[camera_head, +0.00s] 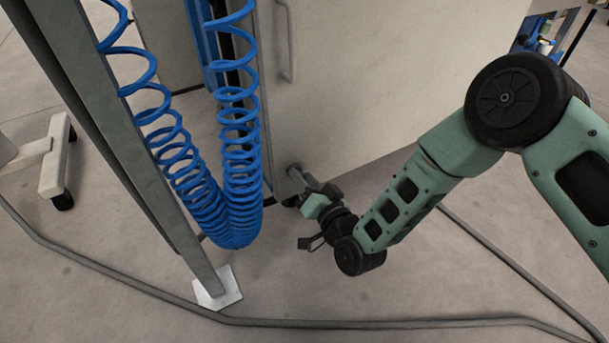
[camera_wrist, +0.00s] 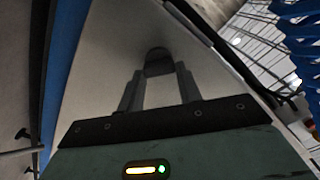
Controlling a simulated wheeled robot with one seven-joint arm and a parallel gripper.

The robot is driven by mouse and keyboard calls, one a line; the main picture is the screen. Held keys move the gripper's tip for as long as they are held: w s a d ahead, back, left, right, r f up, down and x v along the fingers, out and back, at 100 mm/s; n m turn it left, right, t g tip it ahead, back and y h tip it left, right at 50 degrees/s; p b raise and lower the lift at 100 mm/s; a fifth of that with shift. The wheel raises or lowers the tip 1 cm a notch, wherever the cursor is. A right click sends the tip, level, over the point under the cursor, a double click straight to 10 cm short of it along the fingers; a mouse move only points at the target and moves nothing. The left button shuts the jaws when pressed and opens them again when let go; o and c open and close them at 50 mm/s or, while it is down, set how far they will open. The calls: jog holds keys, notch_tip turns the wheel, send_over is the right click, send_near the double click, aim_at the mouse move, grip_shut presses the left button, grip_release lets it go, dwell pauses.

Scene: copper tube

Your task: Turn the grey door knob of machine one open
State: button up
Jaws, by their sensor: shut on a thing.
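The grey door knob (camera_head: 294,169) sits low on the left edge of the pale machine door (camera_head: 365,85). In the wrist view the knob (camera_wrist: 158,62) is a dark, rounded shape between my two fingertips. My gripper (camera_head: 304,180) is shut on it, with one finger on each side (camera_wrist: 158,74). In the head view the wrist and fingers partly hide the knob, so its turn angle is hard to read. The door looks closed against the machine, though its edge is partly covered.
A blue coiled hose (camera_head: 240,165) hangs just left of the gripper, beside a grey metal post (camera_head: 150,165) on a white foot plate (camera_head: 218,289). A long bar handle (camera_head: 290,45) is higher on the door. A grey cable (camera_head: 330,323) crosses the otherwise clear floor in front.

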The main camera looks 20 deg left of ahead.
jog(key=m, duration=0.3)
jog(key=m+p, duration=0.1)
jog(key=m, duration=0.2)
jog(key=m+p, duration=0.1)
jog(key=m, duration=0.2)
jog(key=shift+f+m, duration=0.25)
jog(key=shift+m, duration=0.15)
dwell(0.4)
jog(key=o, duration=1)
jog(key=p+v, duration=0.6)
jog(key=v, duration=1.1)
jog(key=shift+d+p, duration=0.3)
